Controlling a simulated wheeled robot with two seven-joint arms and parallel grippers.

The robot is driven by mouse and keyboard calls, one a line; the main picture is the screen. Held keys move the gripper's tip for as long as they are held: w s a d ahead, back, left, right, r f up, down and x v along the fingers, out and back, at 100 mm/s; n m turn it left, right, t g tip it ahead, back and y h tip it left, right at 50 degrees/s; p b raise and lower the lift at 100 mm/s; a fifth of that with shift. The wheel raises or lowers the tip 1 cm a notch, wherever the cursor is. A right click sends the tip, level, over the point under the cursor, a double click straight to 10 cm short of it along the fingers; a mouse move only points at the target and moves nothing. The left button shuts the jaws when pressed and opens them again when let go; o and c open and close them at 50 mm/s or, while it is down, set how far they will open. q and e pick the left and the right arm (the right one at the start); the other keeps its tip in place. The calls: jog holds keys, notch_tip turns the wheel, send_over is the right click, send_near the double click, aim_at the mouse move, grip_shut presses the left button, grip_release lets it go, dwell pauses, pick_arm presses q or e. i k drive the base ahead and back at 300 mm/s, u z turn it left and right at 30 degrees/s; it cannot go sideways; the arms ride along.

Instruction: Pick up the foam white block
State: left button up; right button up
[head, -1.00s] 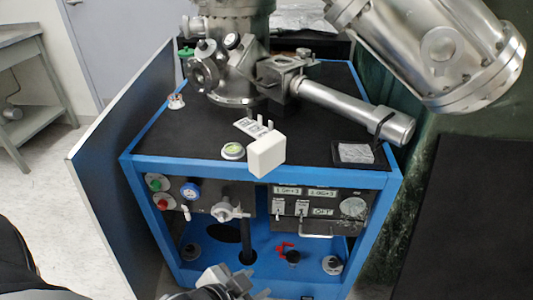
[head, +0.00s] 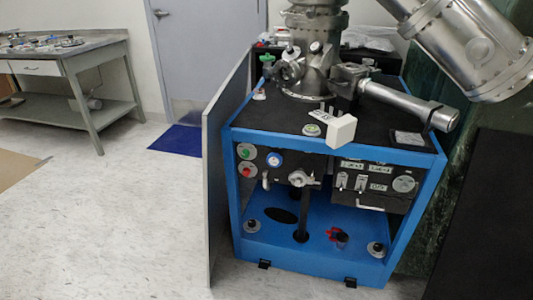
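The foam white block (head: 341,130) is at the front edge of the black top of the blue-framed vacuum cart (head: 300,258) in the head view. Its near side seems to reach over the edge; I cannot tell exactly how it is supported. A small white label plate (head: 322,117) lies just behind it to the left. Neither of my grippers is in view.
Steel vacuum chamber parts (head: 312,60) and a cylinder (head: 410,103) stand on the cart top behind the block. A grey panel (head: 222,170) stands along the cart's left side. A workbench (head: 85,62) is at far left. The floor (head: 120,220) between is mostly clear.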

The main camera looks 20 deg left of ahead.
aim_at(341, 131)
jog(key=z, duration=1)
jog(key=i, duration=0.95)
jog(key=u, duration=0.3)
